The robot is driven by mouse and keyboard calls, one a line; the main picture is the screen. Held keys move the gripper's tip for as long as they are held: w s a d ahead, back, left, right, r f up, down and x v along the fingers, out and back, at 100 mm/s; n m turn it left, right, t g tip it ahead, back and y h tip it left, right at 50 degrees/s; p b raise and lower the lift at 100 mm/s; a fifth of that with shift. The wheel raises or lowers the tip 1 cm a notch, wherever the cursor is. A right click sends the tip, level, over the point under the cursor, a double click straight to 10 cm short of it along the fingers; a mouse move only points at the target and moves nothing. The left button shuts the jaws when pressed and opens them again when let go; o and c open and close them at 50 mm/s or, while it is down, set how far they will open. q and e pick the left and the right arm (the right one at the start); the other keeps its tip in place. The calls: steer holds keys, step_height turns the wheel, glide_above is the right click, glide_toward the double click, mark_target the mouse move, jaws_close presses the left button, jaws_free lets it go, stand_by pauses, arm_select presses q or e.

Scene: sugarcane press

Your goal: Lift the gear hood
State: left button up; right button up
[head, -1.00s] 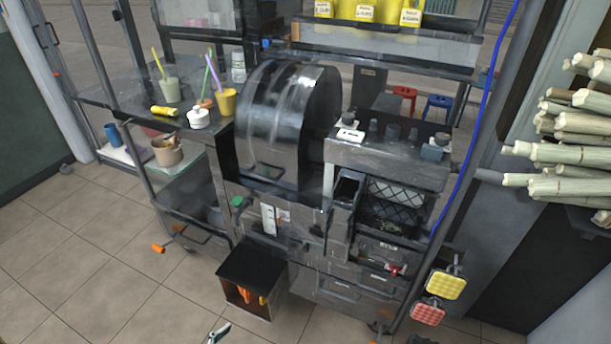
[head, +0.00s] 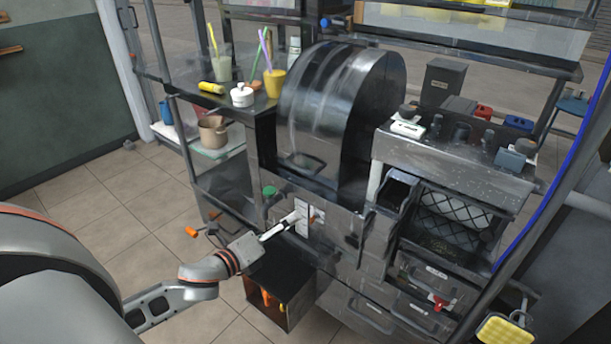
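The gear hood (head: 345,115) is a large dark glossy rounded cover on the press, left of the counter block. It is down, with a handle (head: 303,163) low on its front face. My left gripper (head: 292,218) reaches in from the lower left, its tip in front of the machine's front panel, by a pale plate (head: 302,217) and below the hood handle. It looks narrow, and its fingers are too small to tell open from shut. I cannot tell whether it touches the panel. My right gripper is not in view.
A side counter (head: 262,104) on the left holds cups with straws and a white lidded pot (head: 242,95). An open dark bin (head: 284,295) stands on the floor below the panel. An orange-ended crank (head: 192,231) sticks out at the left. Tiled floor is free at lower left.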

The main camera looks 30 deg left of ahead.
mark_target(299, 166)
arm_select(q)
steer(key=w+a+r+m+b, duration=0.1)
steer(key=w+r+m, duration=0.2)
steer(key=w, duration=0.1)
steer(key=w+a+r+m+t+b, duration=0.1)
steer(key=w+r+m, duration=0.2)
steer(key=w+m, duration=0.1)
steer(key=w+a+r+m+t+b, duration=0.1)
steer(key=w+r+m, duration=0.2)
steer(key=w, duration=0.2)
steer(key=shift+w+a, duration=0.35)
steer(key=shift+w, duration=0.25)
